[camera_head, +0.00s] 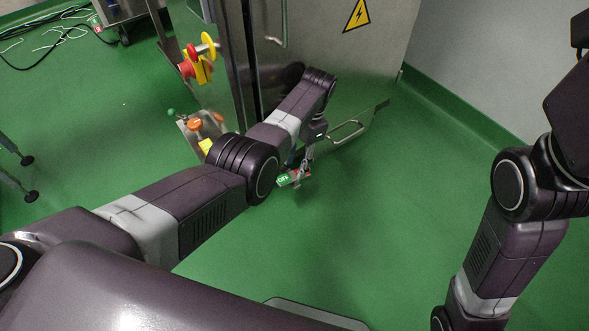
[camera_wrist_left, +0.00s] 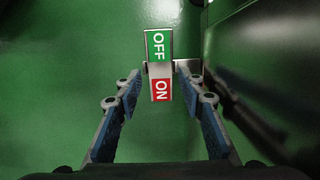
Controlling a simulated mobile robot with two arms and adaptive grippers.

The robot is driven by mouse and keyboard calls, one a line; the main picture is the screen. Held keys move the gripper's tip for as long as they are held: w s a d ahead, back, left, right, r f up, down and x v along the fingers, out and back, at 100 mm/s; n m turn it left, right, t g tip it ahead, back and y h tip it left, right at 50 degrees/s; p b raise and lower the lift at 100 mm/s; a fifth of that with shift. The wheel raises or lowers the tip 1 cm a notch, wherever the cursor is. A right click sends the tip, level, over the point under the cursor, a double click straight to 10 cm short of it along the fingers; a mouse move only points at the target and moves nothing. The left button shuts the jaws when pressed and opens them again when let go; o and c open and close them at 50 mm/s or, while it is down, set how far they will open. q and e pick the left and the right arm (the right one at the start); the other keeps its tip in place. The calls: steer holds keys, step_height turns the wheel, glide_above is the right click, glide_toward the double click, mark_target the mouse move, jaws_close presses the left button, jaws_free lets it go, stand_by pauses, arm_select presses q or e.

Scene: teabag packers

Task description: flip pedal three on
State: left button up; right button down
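A small pedal switch shows in the left wrist view, with a green OFF plate (camera_wrist_left: 158,45) and a red ON plate (camera_wrist_left: 161,90). The pedal (camera_head: 288,179) also shows in the head view, low by the floor in front of the steel cabinet. No number on it can be read. My left gripper (camera_head: 304,166) is right at the pedal. In the left wrist view its fingers (camera_wrist_left: 160,86) are spread open, one to each side of the red plate. I cannot tell whether they touch it. Only part of my right arm shows at the right; its gripper is out of view.
The steel cabinet (camera_head: 375,62) with a yellow warning sign (camera_head: 357,15) stands behind the pedal. A metal handle (camera_head: 347,131) sits low beside my left gripper. Red and yellow controls (camera_head: 200,57) are on the cabinet's left. The green floor (camera_head: 400,220) right of the pedal is clear.

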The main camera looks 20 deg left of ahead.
arm_select(q)
steer(key=v, duration=0.8)
